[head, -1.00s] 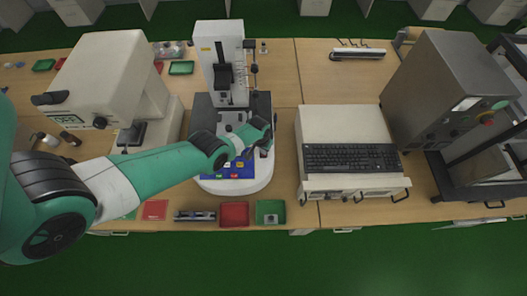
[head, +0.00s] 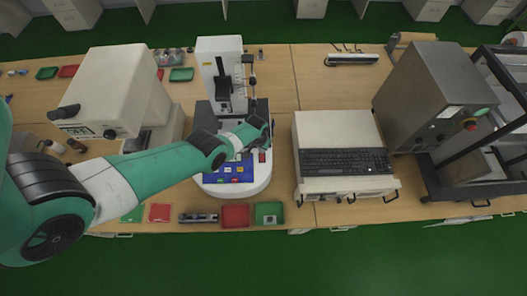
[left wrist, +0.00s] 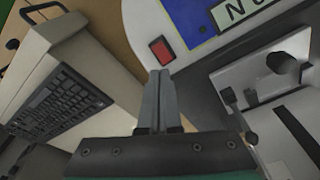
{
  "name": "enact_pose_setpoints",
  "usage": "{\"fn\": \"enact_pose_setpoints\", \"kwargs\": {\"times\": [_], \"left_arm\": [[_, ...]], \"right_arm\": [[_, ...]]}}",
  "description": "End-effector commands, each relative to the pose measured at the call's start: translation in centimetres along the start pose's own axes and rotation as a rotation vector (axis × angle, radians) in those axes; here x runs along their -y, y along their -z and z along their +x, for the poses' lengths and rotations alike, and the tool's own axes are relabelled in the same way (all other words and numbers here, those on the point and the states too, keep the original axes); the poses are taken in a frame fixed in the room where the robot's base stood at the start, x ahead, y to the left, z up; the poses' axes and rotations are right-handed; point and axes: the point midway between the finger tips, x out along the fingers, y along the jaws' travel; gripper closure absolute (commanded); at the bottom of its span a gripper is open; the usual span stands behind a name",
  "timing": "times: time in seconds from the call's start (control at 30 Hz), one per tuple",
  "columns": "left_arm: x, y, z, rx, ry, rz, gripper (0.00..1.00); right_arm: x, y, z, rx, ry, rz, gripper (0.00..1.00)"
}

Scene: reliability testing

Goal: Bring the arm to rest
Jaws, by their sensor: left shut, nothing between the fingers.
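My left arm comes in from the left in the head view and reaches over the white testing machine (head: 209,61). My left gripper (head: 268,141) is at the right side of the machine's base, above its front panel, and is small and partly hidden by the wrist there. In the left wrist view, the gripper's fingers (left wrist: 159,82) are together and empty. Their tips point toward a red rocker switch (left wrist: 162,50) beside the blue label panel (left wrist: 192,22). The switch also shows in the head view (head: 262,156). I cannot tell whether the tips touch the machine.
A beige cabinet with a black keyboard (head: 345,162) stands just right of the machine. A large beige instrument (head: 115,88) is at the left, and a grey steel unit (head: 425,90) at the right. Red and green trays (head: 236,216) line the table's front edge.

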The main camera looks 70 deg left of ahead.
Motion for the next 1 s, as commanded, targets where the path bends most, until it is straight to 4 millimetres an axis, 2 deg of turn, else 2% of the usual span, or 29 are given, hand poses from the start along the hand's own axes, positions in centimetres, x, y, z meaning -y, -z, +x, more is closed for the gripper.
{"fn": "enact_pose_setpoints", "kwargs": {"times": [0.33, 0.37, 0.47, 0.53, 0.57, 0.67, 0.7, 0.77, 0.8, 0.87, 0.9, 0.97, 1.0], "left_arm": [[-0.3, 0.0, 0.0, 0.000, -0.001, 0.007, 1.00], [-0.8, -0.1, 0.0, -0.001, -0.003, 0.017, 1.00], [-4.2, 0.4, -0.7, -0.020, -0.017, 0.089, 1.00], [-7.4, 3.1, -2.6, -0.098, -0.042, 0.138, 1.00], [-8.9, 4.5, -3.8, -0.142, -0.056, 0.158, 1.00], [-14.3, 9.3, -8.9, -0.313, -0.117, 0.218, 1.00], [-16.4, 11.0, -11.2, -0.383, -0.144, 0.239, 1.00], [-19.4, 13.2, -15.1, -0.487, -0.187, 0.267, 1.00], [-21.3, 14.4, -17.9, -0.557, -0.217, 0.284, 1.00], [-24.0, 15.8, -22.3, -0.663, -0.265, 0.308, 1.00], [-25.6, 16.6, -25.4, -0.733, -0.297, 0.322, 1.00], [-27.9, 17.2, -30.3, -0.839, -0.348, 0.341, 1.00], [-29.1, 17.5, -33.6, -0.910, -0.382, 0.352, 1.00]], "right_arm": [[0.0, 0.0, 0.0, 0.000, 0.000, 0.000, 0.32], [0.0, 0.0, 0.0, 0.000, 0.000, 0.000, 0.32], [0.0, 0.0, 0.0, 0.000, 0.000, 0.000, 0.32], [0.0, 0.0, 0.0, 0.000, 0.000, 0.000, 0.32], [0.0, 0.0, 0.0, 0.000, 0.000, 0.000, 0.32], [0.0, 0.0, 0.0, 0.000, 0.000, 0.000, 0.32], [0.0, 0.0, 0.0, 0.000, 0.000, 0.000, 0.32], [0.0, 0.0, 0.0, 0.000, 0.000, 0.000, 0.32], [0.0, 0.0, 0.0, 0.000, 0.000, 0.000, 0.32], [0.0, 0.0, 0.0, 0.000, 0.000, 0.000, 0.32], [0.0, 0.0, 0.0, 0.000, 0.000, 0.000, 0.32], [0.0, 0.0, 0.0, 0.000, 0.000, 0.000, 0.32], [0.0, 0.0, 0.0, 0.000, 0.000, 0.000, 0.32]]}}
